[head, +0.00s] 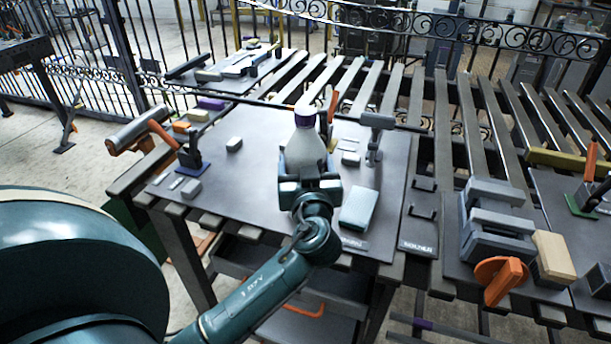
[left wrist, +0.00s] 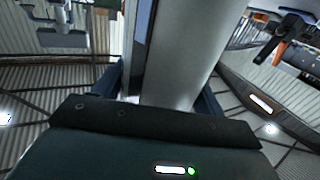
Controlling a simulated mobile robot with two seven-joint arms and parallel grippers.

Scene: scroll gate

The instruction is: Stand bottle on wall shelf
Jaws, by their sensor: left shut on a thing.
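A white bottle (head: 305,152) with a purple band under its pale cap stands upright in my left gripper (head: 308,180), above the grey table plate. The gripper is shut on the bottle's lower part and hides its base, so I cannot tell whether it touches the plate. In the left wrist view the bottle (left wrist: 185,50) rises as a pale cylinder between the fingers. No wall shelf can be made out in either view. My right gripper is not in view.
The slatted welding table carries a grey plate (head: 250,190). A grey vise (head: 490,220) sits further right. A scrolled iron gate (head: 470,35) stands behind.

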